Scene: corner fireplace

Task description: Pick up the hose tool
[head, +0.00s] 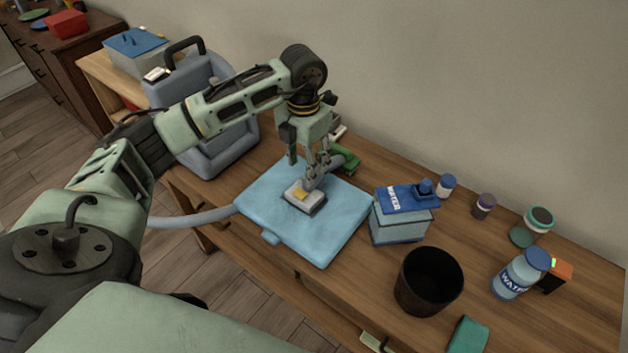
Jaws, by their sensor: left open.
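The hose tool (303,199), a small grey head with a yellow patch, lies on a light blue folded cloth or pad (330,235) on the wooden table. A thicker grey piece beside my fingers seems to belong to it, but the gripper partly hides it. A grey hose (190,219) reaches the pad's left edge; I cannot see where it joins the tool. My left gripper (314,174) points down over the tool's far end, open, with its fingertips very close to it. I cannot tell whether they touch. My right gripper is out of view.
A grey-blue canister (215,145) stands left of the pad. Right of it are a box with a blue top (402,224), a black bin (429,281), a water bottle (519,275) and small jars. A green item (347,158) lies behind the gripper.

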